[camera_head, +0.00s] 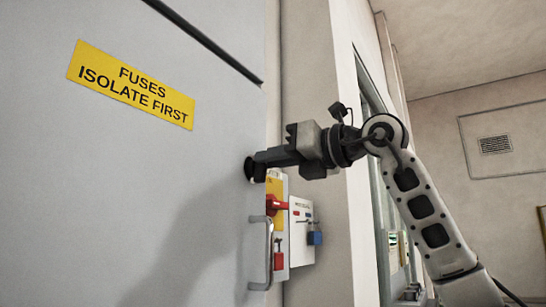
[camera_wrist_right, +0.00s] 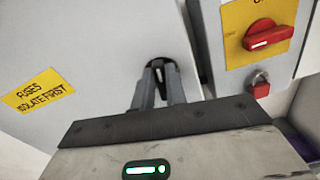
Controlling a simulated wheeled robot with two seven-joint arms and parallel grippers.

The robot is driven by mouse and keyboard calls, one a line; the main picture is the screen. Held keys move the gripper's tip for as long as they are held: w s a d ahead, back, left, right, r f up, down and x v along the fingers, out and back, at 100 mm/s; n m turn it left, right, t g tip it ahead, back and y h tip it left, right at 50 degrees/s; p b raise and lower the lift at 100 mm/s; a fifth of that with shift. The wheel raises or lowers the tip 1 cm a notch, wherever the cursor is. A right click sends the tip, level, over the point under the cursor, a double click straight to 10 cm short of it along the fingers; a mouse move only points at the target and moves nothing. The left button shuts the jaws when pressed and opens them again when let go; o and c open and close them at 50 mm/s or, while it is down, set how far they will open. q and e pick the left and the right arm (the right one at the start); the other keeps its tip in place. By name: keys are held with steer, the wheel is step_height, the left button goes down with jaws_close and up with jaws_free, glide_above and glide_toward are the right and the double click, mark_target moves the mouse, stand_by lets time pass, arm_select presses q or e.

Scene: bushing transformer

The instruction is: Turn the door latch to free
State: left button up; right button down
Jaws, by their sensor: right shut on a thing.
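The door latch (camera_head: 250,169) is a small dark round piece at the right edge of the grey door (camera_head: 165,190). In the right wrist view the latch (camera_wrist_right: 160,70) shows as a dark disc with a light tab at its middle, between my fingertips. My right gripper (camera_head: 257,165) reaches in from the right and is shut on the latch; its fingers also show in the right wrist view (camera_wrist_right: 158,88). The fingers hide part of the latch. The door looks closed against its frame. My left gripper is not in view.
A yellow "FUSES ISOLATE FIRST" label (camera_head: 130,85) is on the door. Open room lies right.

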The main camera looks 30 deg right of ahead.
steer(key=shift+w+d+f+m, duration=0.1)
steer(key=shift+d+f+m, duration=0.15)
steer(key=shift+m, duration=2.4)
steer(key=shift+w+d+f+m, duration=0.1)
steer(key=shift+f+m, duration=0.1)
steer(key=shift+m, duration=2.4)
steer(key=shift+d+f+m, duration=0.2)
steer(key=shift+f+m, duration=0.05)
steer(key=shift+m, duration=2.7)
steer(key=c, duration=1.4)
jaws_free()
steer(key=shift+c, duration=0.2)
arm_select(q)
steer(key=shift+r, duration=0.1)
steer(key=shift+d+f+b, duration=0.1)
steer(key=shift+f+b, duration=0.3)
steer(key=shift+b, duration=0.25)
arm_select(e)
steer(key=v, duration=1.6)
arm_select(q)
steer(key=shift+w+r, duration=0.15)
arm_select(e)
steer(key=shift+w, duration=0.1)
